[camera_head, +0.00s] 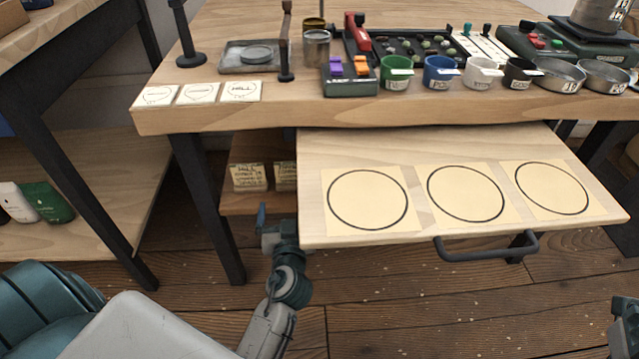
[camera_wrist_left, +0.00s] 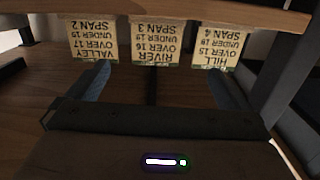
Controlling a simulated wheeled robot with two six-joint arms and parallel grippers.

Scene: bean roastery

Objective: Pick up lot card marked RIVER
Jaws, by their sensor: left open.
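The lot card marked RIVER (camera_wrist_left: 155,41) is the middle one of three pale cards in the left wrist view, where their text appears upside down. The VALLEY card (camera_wrist_left: 90,40) is to its left and the HILL card (camera_wrist_left: 219,42) to its right. In the head view the HILL card (camera_head: 247,177) and part of the RIVER card (camera_head: 284,176) show under the table; the pulled-out board hides the rest. My left gripper (camera_wrist_left: 158,88) is open and empty, apart from the RIVER card, its fingers spread wider than that card. Part of my right arm (camera_head: 625,315) shows at the right edge.
The pulled-out wooden board (camera_head: 420,150), with three ringed sheets and a dark handle (camera_head: 487,247), overhangs right of my left gripper. A table leg (camera_head: 210,205) stands to the left. The table top (camera_head: 230,115) holds cups, tins and three small cards. Floor is clear in front.

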